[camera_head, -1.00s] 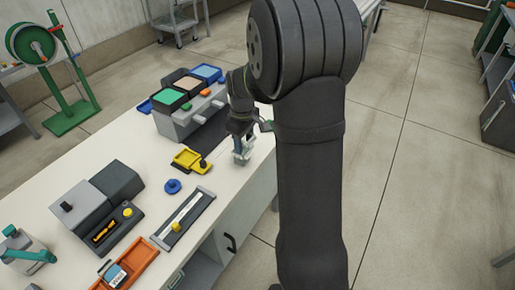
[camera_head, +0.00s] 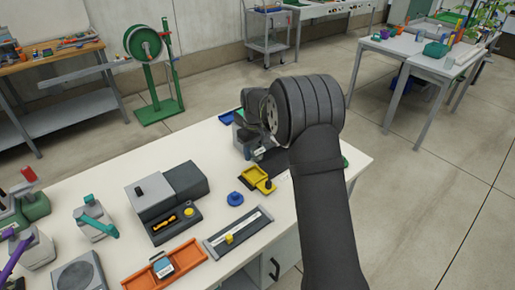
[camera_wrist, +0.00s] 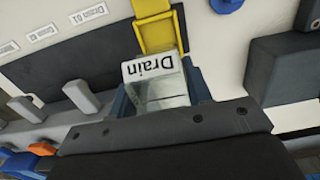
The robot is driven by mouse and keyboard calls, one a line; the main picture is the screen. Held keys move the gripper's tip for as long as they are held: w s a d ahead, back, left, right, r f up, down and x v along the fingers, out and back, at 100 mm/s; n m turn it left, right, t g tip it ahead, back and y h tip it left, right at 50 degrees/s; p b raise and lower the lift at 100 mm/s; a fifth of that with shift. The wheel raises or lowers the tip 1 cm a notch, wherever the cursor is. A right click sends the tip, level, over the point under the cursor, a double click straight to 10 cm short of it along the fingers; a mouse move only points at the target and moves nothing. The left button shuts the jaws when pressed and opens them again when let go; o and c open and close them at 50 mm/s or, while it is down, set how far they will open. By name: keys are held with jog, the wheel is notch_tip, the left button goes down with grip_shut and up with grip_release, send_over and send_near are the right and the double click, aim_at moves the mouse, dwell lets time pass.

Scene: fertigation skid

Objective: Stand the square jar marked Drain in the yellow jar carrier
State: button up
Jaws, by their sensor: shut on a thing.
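The square jar marked Drain (camera_wrist: 155,88) is clear, with a white label that reads upside down in the wrist view. My gripper (camera_wrist: 160,95) is shut on it, with a blue finger on each side. The yellow jar carrier (camera_wrist: 155,35) lies just beyond the jar in the wrist view, and the jar's label overlaps its near edge there. I cannot tell how high the jar is or whether it touches the carrier.
A blue knob (camera_head: 235,198), a grey slide track with a yellow slider (camera_head: 238,234) and an orange tray (camera_head: 165,265) lie left of the carrier. A grey box (camera_head: 168,190) stands farther left. A dark mat (camera_wrist: 62,60) and white labels (camera_wrist: 88,14) show in the wrist view.

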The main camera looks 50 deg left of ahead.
jog(key=shift+f, duration=3.9)
jog(key=o, duration=1)
jog(key=shift+o, duration=0.2)
jog(key=shift+r, duration=4.5)
notch_tip(320, 180, down, 9)
jog(key=shift+r, duration=0.1)
